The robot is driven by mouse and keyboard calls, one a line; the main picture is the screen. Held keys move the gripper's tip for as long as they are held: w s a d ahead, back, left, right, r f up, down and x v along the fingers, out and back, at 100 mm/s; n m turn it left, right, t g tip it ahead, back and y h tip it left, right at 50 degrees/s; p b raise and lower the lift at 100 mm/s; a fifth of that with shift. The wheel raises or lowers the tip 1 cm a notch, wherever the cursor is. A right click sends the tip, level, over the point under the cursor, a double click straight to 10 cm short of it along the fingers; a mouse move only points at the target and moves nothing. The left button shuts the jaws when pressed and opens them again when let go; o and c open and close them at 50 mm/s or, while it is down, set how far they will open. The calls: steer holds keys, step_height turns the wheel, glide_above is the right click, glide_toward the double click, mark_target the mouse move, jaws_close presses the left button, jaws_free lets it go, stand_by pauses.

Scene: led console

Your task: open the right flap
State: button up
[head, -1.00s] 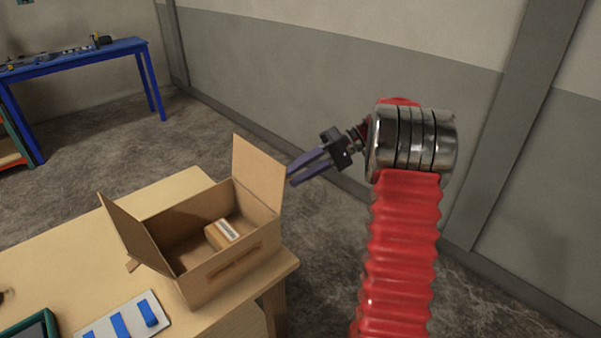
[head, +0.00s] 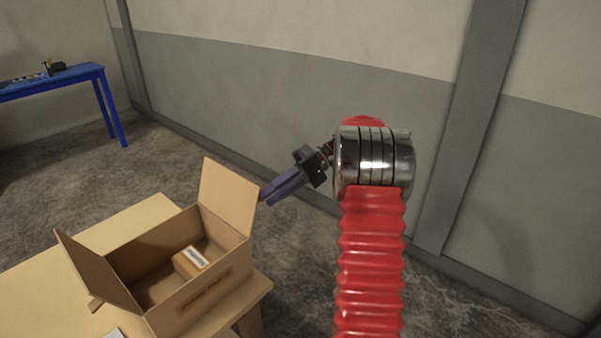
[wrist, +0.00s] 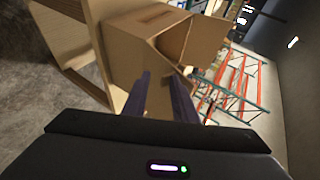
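An open cardboard box (head: 190,300) stands on the wooden table. Its right flap (head: 228,195) stands up, leaning slightly outward. Its left flap (head: 85,268) is raised and tilts outward to the left. A small carton (head: 188,265) with a white label lies inside. My gripper (head: 266,196) has two purple fingers, apart and empty, with the tips close beside the right flap's outer edge; I cannot tell whether they touch it. In the wrist view the spread fingers (wrist: 160,82) point at the box (wrist: 130,50).
The wooden table (head: 140,215) ends just right of the box, with open floor beyond. A grey wall (head: 280,100) runs behind my arm. A blue table (head: 80,85) stands at the far left. Shelving with orange and teal frames (wrist: 235,85) shows in the wrist view.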

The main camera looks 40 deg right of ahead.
steer(key=v, duration=1)
steer(key=shift+d+r, duration=0.25)
steer(key=shift+r, duration=0.2)
step_height(320, 180, down, 9)
steer(key=d+m+h, duration=0.1)
steer(key=m+h, duration=0.2)
steer(key=m, duration=0.2)
steer(key=s+a+f+m+g+h, duration=0.1)
steer(key=s+a+m+h, duration=0.15)
steer(key=a, duration=0.25)
steer(key=s+a+r+n+t+h, duration=0.1)
steer(key=s+a+r+n+h, duration=0.1)
steer(key=s+a, duration=0.4)
steer(key=s+a+r+n+t+h, duration=0.1)
steer(key=s+a, duration=0.5)
steer(key=a, duration=0.7)
steer(key=s+a+r+n+t+h, duration=0.1)
steer(key=s+a+r+n+h, duration=0.2)
steer(key=a, duration=0.7)
steer(key=s+r+n, duration=0.2)
steer(key=s, duration=0.2)
steer(key=shift+a+h, duration=0.35)
